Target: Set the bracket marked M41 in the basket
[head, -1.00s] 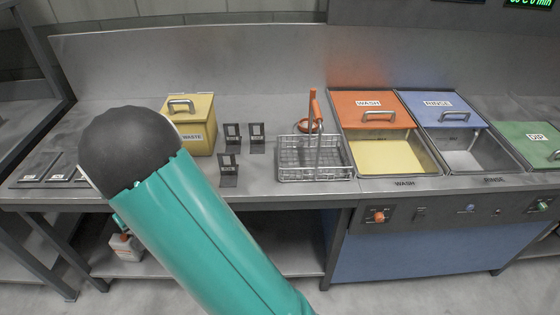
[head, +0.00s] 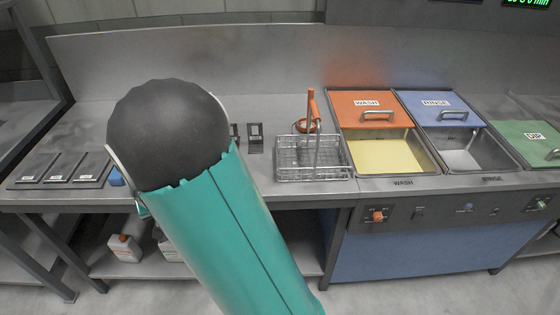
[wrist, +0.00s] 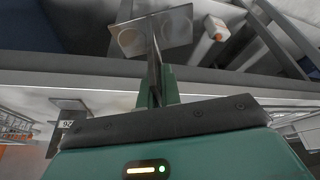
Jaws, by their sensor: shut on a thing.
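In the wrist view my gripper (wrist: 157,92) is shut on a thin bracket (wrist: 154,62), seen nearly edge-on with a pale plate bearing round marks at its far end. No marking on it can be read, so I cannot tell whether it is M41. In the head view my gripper is hidden behind my arm. The wire basket (head: 312,172) with its orange-topped upright handle stands on the bench, right of my arm. One standing black bracket (head: 255,137) shows left of the basket, and a second (head: 234,132) is partly covered by my arm.
Right of the basket are the open wash tank (head: 385,155) and the rinse tank (head: 462,160). Flat dark plates (head: 62,168) lie at the bench's left end. A bracket labelled about 92 (wrist: 67,124) shows in the wrist view. My arm covers the bench's middle left.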

